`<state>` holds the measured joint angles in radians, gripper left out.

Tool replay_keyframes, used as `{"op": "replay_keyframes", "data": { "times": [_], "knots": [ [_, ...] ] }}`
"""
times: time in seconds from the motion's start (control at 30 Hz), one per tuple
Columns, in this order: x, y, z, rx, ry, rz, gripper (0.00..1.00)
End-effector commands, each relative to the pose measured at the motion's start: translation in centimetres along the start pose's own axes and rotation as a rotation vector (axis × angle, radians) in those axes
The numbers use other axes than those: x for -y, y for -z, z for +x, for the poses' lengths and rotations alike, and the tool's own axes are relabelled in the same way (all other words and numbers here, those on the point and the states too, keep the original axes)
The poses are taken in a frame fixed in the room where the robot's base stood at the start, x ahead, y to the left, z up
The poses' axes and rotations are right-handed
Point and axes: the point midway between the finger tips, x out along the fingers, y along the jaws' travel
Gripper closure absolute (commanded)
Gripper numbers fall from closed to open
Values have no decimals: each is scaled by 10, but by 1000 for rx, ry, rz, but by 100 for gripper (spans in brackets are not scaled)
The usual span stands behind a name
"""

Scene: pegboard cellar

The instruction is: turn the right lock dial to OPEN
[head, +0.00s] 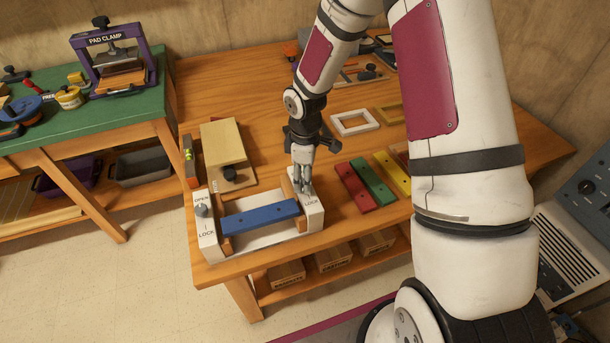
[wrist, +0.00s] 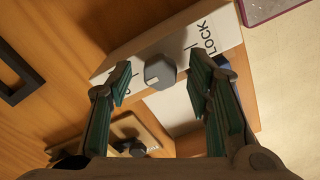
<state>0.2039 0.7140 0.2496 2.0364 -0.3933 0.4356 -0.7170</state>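The white lock fixture (head: 265,240) sits at the table's front left, with a blue bar (head: 260,217) lying across it. Its left dial (head: 202,211) shows between OPEN above and LOCK below. The right end block (head: 314,214) has LOCK printed near its front; my gripper hides its dial in the head view. In the wrist view the grey right dial (wrist: 160,73) lies between my fingertips, with LOCK to its right and a partly covered label to its left. I cannot tell its setting. My gripper (head: 303,185) is open over it, with gaps visible on both sides (wrist: 163,84).
A wooden block with a dark knob (head: 228,155) stands behind the fixture. Red, green and yellow bars (head: 372,182) lie to the right. A white frame (head: 353,122) lies farther back. A green bench with a purple pad clamp (head: 118,62) stands at left.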

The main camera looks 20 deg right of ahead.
Motion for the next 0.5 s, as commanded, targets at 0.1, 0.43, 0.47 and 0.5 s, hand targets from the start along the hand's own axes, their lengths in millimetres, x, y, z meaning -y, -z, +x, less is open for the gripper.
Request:
{"op": "replay_keyframes", "data": {
  "times": [0.1, 0.43, 0.47, 0.5],
  "knots": [
    [0, 0, 0, 0, 0, 1, 54],
    [-2, 0, -43, -2, -5, 3, 54],
    [-2, 0, -49, -2, -5, 2, 54],
    [-2, 0, -58, -1, -5, 1, 54]
  ]
}}
